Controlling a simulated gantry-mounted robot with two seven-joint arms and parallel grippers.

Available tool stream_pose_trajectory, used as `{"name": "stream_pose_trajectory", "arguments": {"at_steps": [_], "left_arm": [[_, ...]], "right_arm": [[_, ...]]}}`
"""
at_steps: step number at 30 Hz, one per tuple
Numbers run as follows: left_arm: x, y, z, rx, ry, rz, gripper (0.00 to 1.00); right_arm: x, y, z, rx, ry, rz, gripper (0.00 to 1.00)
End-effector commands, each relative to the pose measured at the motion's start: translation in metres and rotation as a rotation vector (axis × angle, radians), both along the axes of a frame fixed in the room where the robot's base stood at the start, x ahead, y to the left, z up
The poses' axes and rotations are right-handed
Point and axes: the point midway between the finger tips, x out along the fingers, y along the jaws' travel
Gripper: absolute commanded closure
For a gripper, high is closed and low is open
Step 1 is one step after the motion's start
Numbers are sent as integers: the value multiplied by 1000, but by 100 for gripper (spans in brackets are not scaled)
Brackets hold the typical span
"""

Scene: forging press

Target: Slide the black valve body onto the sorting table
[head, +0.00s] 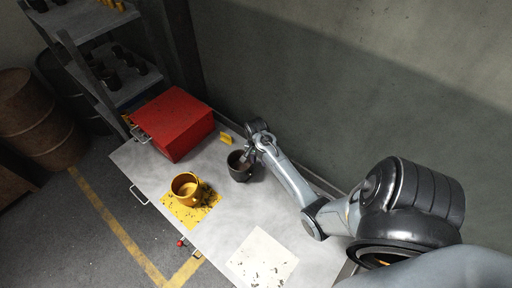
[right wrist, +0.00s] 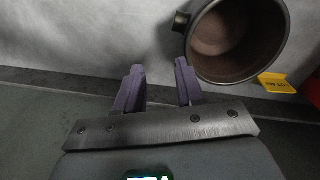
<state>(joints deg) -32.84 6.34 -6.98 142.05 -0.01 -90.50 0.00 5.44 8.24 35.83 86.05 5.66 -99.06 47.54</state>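The black valve body (head: 239,166) looks like a dark, hollow, cup-shaped part. It stands upright, open end up, on the grey table (head: 222,222). In the right wrist view the black valve body (right wrist: 238,42) fills the upper right, with a small lug on its left side. My right gripper (head: 249,152) is beside it, on its wall-side in the head view. In the right wrist view my right gripper (right wrist: 160,78) is open, with nothing between its two fingers, and the body lies just right of them. Contact cannot be told. My left gripper is not in view.
A yellow cup-shaped part (head: 185,187) stands on a yellow mat (head: 190,218) with dark debris. A white speckled sheet (head: 262,262) lies at the front. A red box (head: 172,123) and a small yellow tag (head: 225,138) are at the back. A wall runs along the table's right.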

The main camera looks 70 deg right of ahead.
Motion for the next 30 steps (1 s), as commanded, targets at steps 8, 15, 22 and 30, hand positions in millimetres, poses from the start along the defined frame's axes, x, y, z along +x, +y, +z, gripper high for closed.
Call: {"name": "stream_pose_trajectory", "arguments": {"at_steps": [8,15,22,30], "left_arm": [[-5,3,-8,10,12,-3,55],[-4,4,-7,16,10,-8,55],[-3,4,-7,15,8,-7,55],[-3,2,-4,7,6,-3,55]], "right_arm": [[35,-3,22,-2,-76,-6,62],[37,-3,23,-3,-79,-5,62],[37,-3,21,-3,-79,-4,62],[36,-2,-3,-1,-77,-4,62]]}}
